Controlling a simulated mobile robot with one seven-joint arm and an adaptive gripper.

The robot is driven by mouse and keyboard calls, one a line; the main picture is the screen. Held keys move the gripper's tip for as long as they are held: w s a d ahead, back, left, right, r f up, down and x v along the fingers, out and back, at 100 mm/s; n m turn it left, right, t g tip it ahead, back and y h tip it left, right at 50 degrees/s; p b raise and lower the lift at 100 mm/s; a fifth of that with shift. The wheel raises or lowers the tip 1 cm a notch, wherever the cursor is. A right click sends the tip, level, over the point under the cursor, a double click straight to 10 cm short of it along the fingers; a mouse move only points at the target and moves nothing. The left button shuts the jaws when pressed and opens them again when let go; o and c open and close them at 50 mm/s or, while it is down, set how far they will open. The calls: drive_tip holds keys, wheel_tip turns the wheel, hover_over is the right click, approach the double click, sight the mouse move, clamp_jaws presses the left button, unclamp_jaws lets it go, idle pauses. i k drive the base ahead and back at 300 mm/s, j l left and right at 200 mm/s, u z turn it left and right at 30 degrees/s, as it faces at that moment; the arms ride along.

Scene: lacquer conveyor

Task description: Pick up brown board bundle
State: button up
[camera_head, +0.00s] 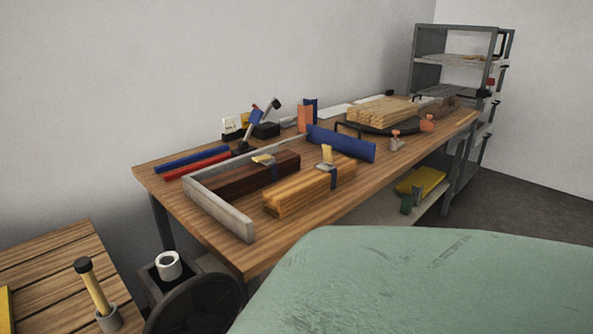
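Two board bundles lie side by side on the wooden workbench (225,225), in the front left half. The dark brown board bundle (226,183) lies along the inside of a grey L-shaped frame, with a dark strap and a light tag on top. The lighter, tan-brown bundle (295,193) lies to its right and nearer, with a dark blue strap and a yellowish tag. A gap separates the two bundles. My gripper is not in view.
The grey frame (222,211) borders the dark bundle. A blue block (341,144), small tools and a pale board stack (382,110) stand farther back. Red and blue bars (192,159) lie at left. A scuffed green surface (400,285) fills the lower right. A grey shelf (428,70) stands behind.

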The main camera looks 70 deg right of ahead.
sight(231, 185)
drive_tip(key=z, duration=1.8)
